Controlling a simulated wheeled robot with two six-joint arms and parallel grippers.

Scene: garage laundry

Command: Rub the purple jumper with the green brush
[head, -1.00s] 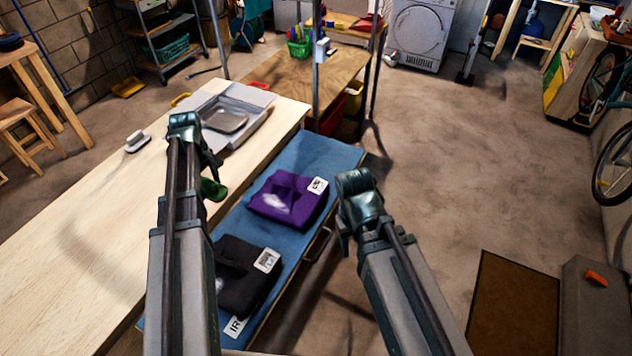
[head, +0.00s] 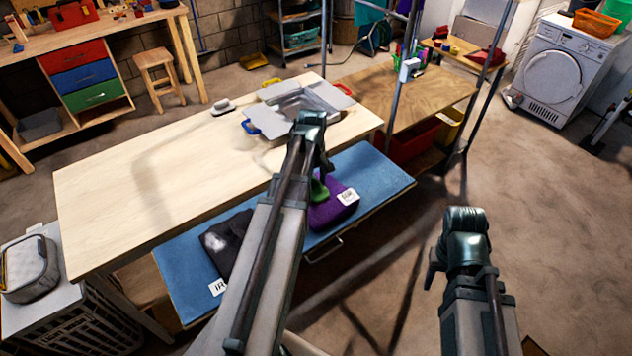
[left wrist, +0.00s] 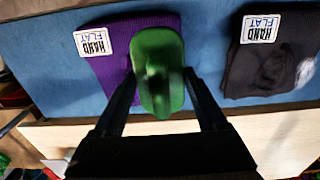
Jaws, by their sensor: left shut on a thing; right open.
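The purple jumper (head: 334,209) lies folded on a blue board beside the wooden table, with a white label at its far right corner. It also shows in the left wrist view (left wrist: 115,72), partly hidden by the brush. My left gripper (head: 318,172) is shut on the green brush (left wrist: 160,60) and holds it over the jumper. My right gripper (head: 437,270) is open and empty, out over the floor right of the board.
A dark folded garment (head: 222,245) lies on the blue board (head: 190,270), left of the jumper, partly behind my left arm. The wooden table (head: 130,190) holds a grey tray and a small white-handled brush (head: 222,107). A metal post (head: 402,75) stands behind.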

